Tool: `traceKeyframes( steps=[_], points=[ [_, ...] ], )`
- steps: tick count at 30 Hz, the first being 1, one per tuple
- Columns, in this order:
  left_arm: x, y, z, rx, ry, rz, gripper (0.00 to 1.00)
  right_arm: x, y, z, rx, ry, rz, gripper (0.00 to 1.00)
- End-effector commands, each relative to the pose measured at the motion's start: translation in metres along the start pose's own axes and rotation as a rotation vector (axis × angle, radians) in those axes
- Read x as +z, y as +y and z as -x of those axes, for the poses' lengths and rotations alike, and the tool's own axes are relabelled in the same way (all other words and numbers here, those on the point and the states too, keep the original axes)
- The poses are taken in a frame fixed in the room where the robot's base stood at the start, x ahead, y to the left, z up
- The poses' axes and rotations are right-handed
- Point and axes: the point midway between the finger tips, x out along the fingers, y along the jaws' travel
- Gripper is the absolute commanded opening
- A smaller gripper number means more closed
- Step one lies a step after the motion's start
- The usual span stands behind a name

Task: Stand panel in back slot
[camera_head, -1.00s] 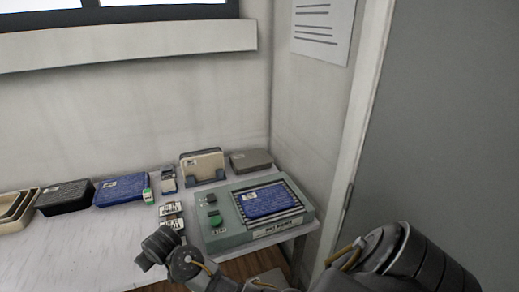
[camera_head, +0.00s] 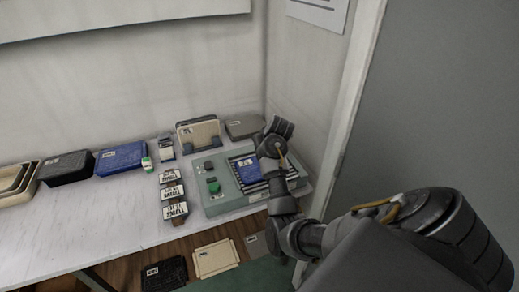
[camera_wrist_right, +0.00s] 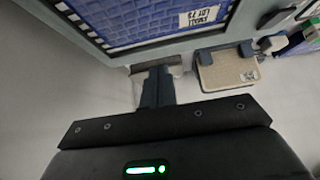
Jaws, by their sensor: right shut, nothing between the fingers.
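A blue panel (camera_head: 260,166) with a white label lies flat on the ribbed top of the grey-green station (camera_head: 228,207); it also shows in the right wrist view (camera_wrist_right: 150,20). My right arm partly covers it in the head view. A beige panel (camera_head: 199,132) stands in a dark blue-grey holder (camera_head: 184,146) behind the station; it also shows in the right wrist view (camera_wrist_right: 226,72). My right gripper (camera_wrist_right: 157,75) is shut and empty beside the station's edge, left of the beige panel in the wrist view. Its fingertips are hidden in the head view. My left gripper is out of view.
A grey box (camera_head: 242,129) stands at the back right near the wall. Labelled blocks (camera_head: 173,192) stand left of the station. A blue tray (camera_head: 121,158), a black bin (camera_head: 66,167) and beige trays (camera_head: 20,178) are further left. The front left of the table is clear.

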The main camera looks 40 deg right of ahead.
Motion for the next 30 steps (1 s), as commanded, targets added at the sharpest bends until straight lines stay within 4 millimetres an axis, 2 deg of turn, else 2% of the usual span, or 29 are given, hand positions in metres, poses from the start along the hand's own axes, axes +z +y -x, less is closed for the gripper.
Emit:
traceKeyframes(
  steps=[15,21,30],
  points=[
    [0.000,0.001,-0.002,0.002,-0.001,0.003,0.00,0.000,-0.001,-0.080,-0.002,-0.002,0.000,0.00],
    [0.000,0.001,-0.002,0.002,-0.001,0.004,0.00,0.000,-0.001,-0.094,-0.001,0.000,0.001,0.00],
    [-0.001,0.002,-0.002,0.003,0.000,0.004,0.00,0.000,-0.001,-0.096,0.000,0.000,0.001,0.00]
  ],
)
